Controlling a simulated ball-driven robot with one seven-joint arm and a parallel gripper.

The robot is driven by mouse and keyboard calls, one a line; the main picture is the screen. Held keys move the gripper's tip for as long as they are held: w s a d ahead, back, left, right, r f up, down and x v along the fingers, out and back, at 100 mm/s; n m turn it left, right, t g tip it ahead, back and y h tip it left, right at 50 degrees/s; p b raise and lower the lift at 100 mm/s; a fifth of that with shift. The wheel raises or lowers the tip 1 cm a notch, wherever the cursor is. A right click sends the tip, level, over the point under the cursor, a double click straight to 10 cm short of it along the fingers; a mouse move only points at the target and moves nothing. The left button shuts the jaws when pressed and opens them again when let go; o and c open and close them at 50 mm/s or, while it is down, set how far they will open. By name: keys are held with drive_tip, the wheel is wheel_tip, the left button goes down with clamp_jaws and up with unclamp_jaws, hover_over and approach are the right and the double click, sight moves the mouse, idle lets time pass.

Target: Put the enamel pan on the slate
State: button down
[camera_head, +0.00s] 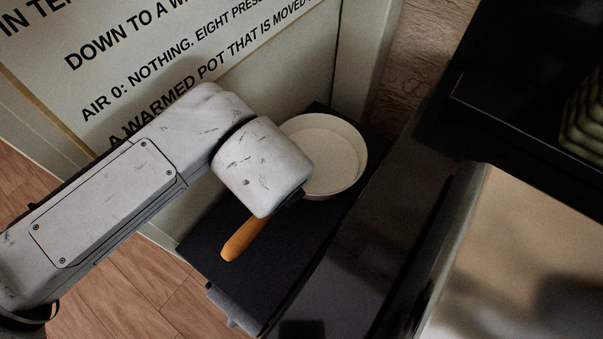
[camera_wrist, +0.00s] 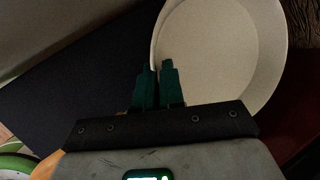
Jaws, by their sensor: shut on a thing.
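The enamel pan (camera_head: 335,155) is a round, cream-white pan with an orange-brown handle (camera_head: 243,240). My wrist covers the part where the handle meets the bowl in the head view. The pan's bowl also shows in the wrist view (camera_wrist: 225,45), just beyond my gripper's green fingers (camera_wrist: 158,68). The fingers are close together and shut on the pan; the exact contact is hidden. A dark, flat surface that looks like the slate (camera_head: 215,245) lies under the pan and handle. It fills the left of the wrist view (camera_wrist: 85,75). I cannot tell whether the pan touches it.
A pale board with black lettering (camera_head: 190,60) stands behind the dark surface. A glossy black edge (camera_head: 350,250) runs along its right side. A dark unit with a green ribbed object (camera_head: 583,115) is at the upper right. Wooden floor (camera_head: 130,290) shows at lower left.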

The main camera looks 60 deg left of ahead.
drive_tip(key=shift+f, duration=0.1)
idle(0.3)
drive_tip(key=c, duration=1.7)
unclamp_jaws()
drive_tip(key=shift+f, duration=0.15)
drive_tip(key=o, duration=0.5)
drive_tip(key=shift+c, duration=0.2)
drive_tip(key=p+v, duration=0.1)
drive_tip(key=v, duration=1.1)
drive_tip(key=shift+s+d, duration=0.1)
